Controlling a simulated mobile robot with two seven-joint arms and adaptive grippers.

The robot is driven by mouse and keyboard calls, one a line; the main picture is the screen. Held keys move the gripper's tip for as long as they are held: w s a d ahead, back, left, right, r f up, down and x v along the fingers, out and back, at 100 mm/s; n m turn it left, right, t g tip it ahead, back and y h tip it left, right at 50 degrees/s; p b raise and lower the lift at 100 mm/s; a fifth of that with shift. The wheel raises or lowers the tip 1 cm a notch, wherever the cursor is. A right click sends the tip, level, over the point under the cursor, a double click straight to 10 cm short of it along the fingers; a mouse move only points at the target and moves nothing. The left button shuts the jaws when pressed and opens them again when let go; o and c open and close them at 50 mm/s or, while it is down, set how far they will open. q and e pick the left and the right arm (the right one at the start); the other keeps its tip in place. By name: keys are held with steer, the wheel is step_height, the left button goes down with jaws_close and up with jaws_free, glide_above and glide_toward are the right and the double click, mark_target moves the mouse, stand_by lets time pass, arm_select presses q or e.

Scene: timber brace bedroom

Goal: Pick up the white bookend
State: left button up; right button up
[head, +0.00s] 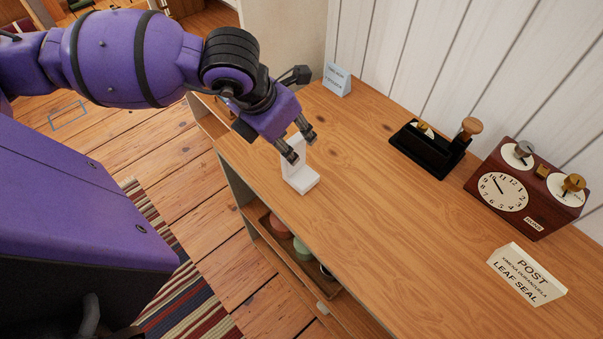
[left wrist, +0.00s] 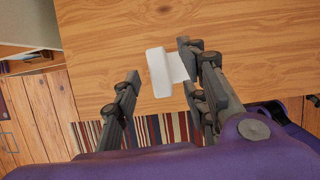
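The white bookend (head: 300,178) stands upright near the edge of the wooden shelf top, its flat foot on the wood. It also shows in the left wrist view (left wrist: 157,72), in front of the fingers. My left gripper (head: 301,147) is open above the bookend, with its fingertips spread about the upper end of the upright plate. I cannot tell whether a finger touches it. The fingers hide part of its top in the head view. My right gripper is in neither view.
A tray (head: 263,222) with several round items sits below. Wood around the bookend is clear.

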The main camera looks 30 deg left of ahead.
arm_select(q)
steer(key=shift+x, duration=1.45)
jaws_close()
steer(key=shift+w+r, duration=0.15)
